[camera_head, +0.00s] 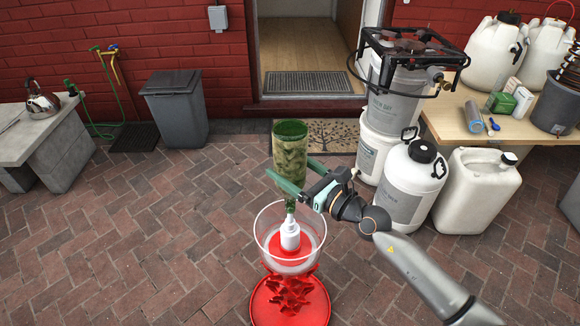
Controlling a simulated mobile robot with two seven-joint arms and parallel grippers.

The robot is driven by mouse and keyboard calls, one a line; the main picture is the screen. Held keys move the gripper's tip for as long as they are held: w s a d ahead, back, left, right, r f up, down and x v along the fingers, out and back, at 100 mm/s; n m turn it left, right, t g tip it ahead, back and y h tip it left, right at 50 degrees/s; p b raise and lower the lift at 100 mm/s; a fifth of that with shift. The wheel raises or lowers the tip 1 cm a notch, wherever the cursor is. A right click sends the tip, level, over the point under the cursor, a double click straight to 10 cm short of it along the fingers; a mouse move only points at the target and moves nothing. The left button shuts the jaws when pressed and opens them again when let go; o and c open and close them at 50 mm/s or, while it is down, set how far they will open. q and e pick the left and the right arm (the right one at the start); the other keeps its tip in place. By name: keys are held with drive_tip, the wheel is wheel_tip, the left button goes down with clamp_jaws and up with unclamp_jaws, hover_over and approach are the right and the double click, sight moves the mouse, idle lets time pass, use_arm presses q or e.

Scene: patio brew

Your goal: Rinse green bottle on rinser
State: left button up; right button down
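The green bottle (290,146) is upside down over the rinser, its base up and its neck pointing down. The rinser is a clear bowl (261,236) with a white nozzle (290,236) in its middle, on a red stand (290,293). The bottle's mouth is at the top of the nozzle; I cannot tell how far the nozzle goes in. My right gripper (299,176) comes from the right with its fingers on either side of the bottle's lower part, shut on it. One finger hides some of the glass. My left gripper is not in view.
White jugs (409,186) and stacked buckets (396,100) with a burner on top stand to the right, by a wooden table (460,126). A grey bin (178,108) and a stone bench (52,135) with a kettle are left. The brick floor left of the rinser is clear.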

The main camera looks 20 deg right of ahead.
drive_tip(key=shift+r+p, duration=1.75)
drive_tip(key=shift+r, duration=0.3)
drive_tip(key=shift+f, duration=0.1)
